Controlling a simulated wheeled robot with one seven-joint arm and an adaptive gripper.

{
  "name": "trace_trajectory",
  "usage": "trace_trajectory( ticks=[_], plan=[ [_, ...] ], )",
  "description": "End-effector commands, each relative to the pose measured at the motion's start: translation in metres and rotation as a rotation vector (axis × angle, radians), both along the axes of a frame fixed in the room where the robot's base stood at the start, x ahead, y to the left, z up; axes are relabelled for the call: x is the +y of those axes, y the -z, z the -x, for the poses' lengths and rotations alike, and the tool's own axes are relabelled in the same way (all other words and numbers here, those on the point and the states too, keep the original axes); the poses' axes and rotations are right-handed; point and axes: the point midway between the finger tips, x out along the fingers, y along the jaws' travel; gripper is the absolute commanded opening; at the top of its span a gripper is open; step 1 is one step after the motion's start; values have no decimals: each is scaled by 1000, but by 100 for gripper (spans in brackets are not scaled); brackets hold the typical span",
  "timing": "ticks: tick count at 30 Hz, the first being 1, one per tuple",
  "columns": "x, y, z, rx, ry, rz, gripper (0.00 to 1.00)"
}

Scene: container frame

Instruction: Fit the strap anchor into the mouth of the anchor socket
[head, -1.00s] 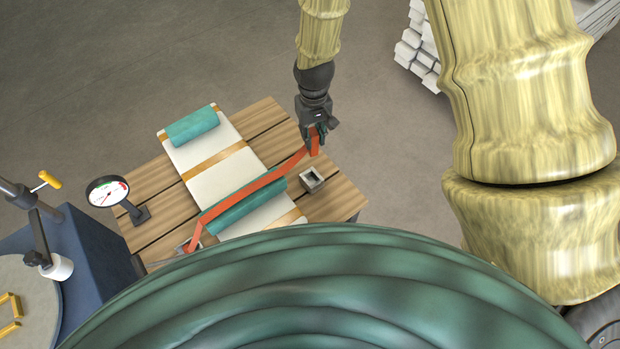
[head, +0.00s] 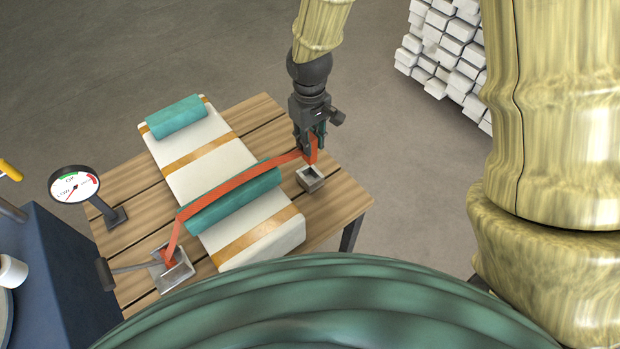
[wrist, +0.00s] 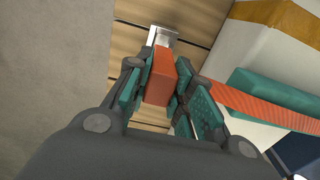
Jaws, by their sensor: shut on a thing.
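The strap anchor (head: 313,153) is an orange block at the end of an orange strap (head: 230,183). My gripper (head: 309,139) is shut on it, and its teal finger pads press both sides of the block in the wrist view (wrist: 159,78). The anchor socket (head: 311,180) is a small grey square box with a dark open mouth on the table. The anchor is above the socket and seems apart from it. In the wrist view the block partly covers the socket (wrist: 163,34), so the exact alignment is hard to tell.
The strap runs over a teal pad (head: 235,203) on a white, gold-banded case (head: 195,165) to a metal buckle with a lever (head: 174,270). A dial gauge (head: 75,187) stands at the left. The wooden table (head: 335,203) is bare around the socket.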

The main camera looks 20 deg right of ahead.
Motion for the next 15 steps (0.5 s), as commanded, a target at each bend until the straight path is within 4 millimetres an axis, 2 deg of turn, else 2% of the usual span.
trace_trajectory(
  ticks=[9,15],
  plan=[
    [0,41,1,4,0,0,0],
    [0,54,1,2,1,1,0]
  ],
)
